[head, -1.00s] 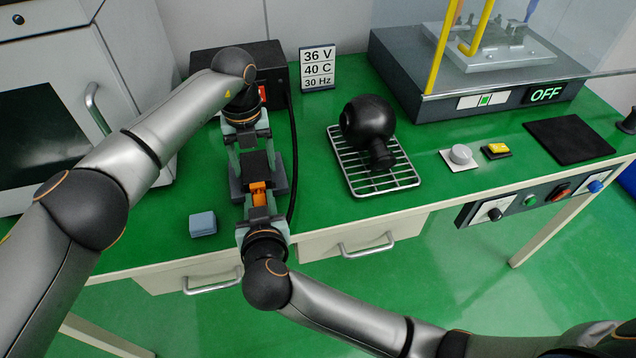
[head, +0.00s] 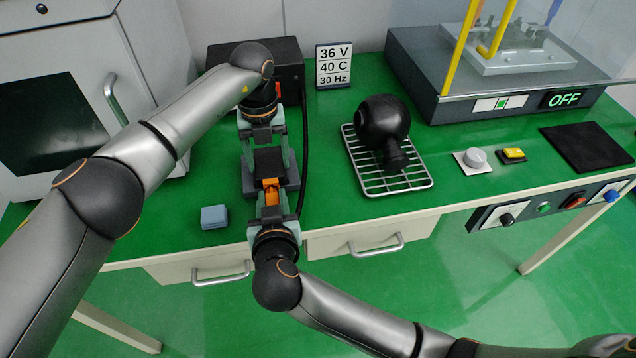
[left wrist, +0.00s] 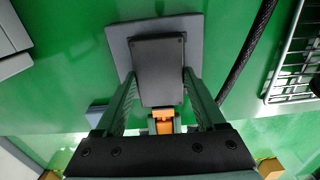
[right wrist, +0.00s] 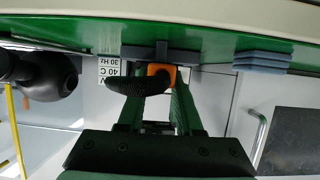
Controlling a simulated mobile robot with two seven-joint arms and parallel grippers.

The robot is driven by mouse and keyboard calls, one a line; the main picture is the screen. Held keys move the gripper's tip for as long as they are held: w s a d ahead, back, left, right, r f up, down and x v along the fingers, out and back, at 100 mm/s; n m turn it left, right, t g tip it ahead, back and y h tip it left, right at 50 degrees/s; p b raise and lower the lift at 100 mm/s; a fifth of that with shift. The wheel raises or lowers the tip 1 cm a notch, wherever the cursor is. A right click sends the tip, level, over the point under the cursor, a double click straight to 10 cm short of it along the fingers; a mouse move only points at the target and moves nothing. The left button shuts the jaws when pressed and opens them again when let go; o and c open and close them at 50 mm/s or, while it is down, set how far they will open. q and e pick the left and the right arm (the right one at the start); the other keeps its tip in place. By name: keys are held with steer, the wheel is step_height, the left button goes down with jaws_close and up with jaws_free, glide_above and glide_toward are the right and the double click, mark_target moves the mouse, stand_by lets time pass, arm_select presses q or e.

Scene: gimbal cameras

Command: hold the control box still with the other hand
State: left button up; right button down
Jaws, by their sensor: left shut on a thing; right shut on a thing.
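The control box (head: 268,160), a dark grey box on a wider grey base plate, stands near the bench's front edge. My left gripper (head: 265,148) comes from above, its fingers shut on the box's two sides; the left wrist view shows the box (left wrist: 160,72) between them. My right gripper (head: 271,195) comes from the front edge and is shut on an orange part (head: 270,184) at the box's front side. The right wrist view shows this orange part (right wrist: 163,70) between the fingers, with a black cable (right wrist: 140,86) beside it. Its contact with the box is partly hidden.
A black power unit (head: 290,60) stands behind. The cable (head: 305,150) runs forward along the box's right. A blue-grey block (head: 214,217) lies front left. A sign (head: 333,66) stands behind.

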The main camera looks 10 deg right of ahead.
steer(key=shift+s+r, duration=0.1)
steer(key=shift+s, duration=0.4)
steer(key=shift+a, duration=0.1)
stand_by(0.7)
steer(key=shift+w, duration=1)
stand_by(0.5)
steer(key=shift+w, duration=0.1)
steer(key=shift+s, duration=0.45)
steer(key=shift+w, duration=0.5)
stand_by(1.3)
steer(key=shift+s, duration=0.2)
